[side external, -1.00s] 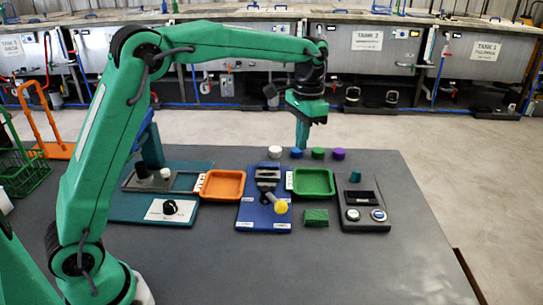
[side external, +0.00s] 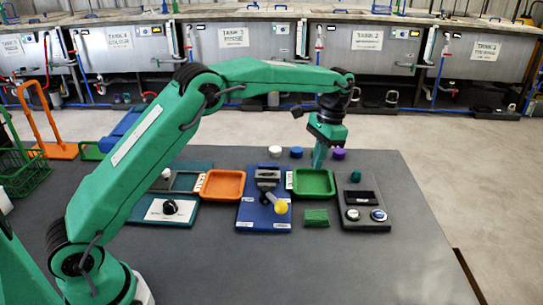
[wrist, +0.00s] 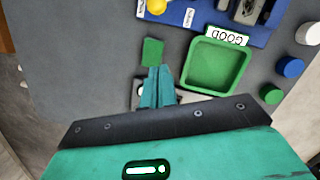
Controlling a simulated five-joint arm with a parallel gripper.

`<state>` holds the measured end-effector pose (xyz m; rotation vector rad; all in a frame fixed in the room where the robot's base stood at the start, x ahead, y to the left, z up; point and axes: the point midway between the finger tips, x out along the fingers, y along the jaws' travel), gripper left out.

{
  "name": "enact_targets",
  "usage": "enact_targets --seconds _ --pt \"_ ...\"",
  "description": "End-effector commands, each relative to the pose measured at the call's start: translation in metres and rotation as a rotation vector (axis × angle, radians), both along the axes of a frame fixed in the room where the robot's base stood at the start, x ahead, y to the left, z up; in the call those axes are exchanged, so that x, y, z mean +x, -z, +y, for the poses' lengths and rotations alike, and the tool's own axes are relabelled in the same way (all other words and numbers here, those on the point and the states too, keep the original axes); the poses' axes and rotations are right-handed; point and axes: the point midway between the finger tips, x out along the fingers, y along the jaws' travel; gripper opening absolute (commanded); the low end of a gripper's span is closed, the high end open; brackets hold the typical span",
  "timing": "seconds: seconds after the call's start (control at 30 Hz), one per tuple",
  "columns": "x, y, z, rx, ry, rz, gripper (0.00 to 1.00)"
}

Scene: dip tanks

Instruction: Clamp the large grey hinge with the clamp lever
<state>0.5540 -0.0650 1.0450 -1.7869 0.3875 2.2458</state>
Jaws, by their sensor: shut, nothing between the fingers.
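The blue clamp fixture (side external: 250,215) stands mid-table, between the orange and green trays. Grey metal parts (side external: 267,172) sit at its far end; I cannot tell the large grey hinge from the clamp body there. The clamp lever with its yellow knob (side external: 281,207) points toward the front of the fixture. In the wrist view the knob (wrist: 156,6) and the blue base are cut off at the top edge. My gripper (side external: 318,165) points down near the far edge of the green tray, right of the fixture. Its fingers (wrist: 157,82) are shut and empty.
The green tray (side external: 314,193), labelled GOOD in the wrist view, lies right of the fixture. The orange tray (side external: 203,184) is left. A green block (side external: 316,217) lies in front. A dark button panel (side external: 362,222) stands right. White, blue and purple caps (side external: 339,154) stand behind.

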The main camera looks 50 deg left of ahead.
Motion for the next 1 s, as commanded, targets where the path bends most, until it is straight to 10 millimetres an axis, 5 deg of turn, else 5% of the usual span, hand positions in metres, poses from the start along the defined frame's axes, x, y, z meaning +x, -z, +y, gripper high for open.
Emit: enact_targets --seconds 0.47,1.0 --pt "-0.004 0.016 0.002 0.000 -0.001 0.001 0.00" --pt "-0.021 0.092 0.008 -0.002 -0.002 0.003 0.00"
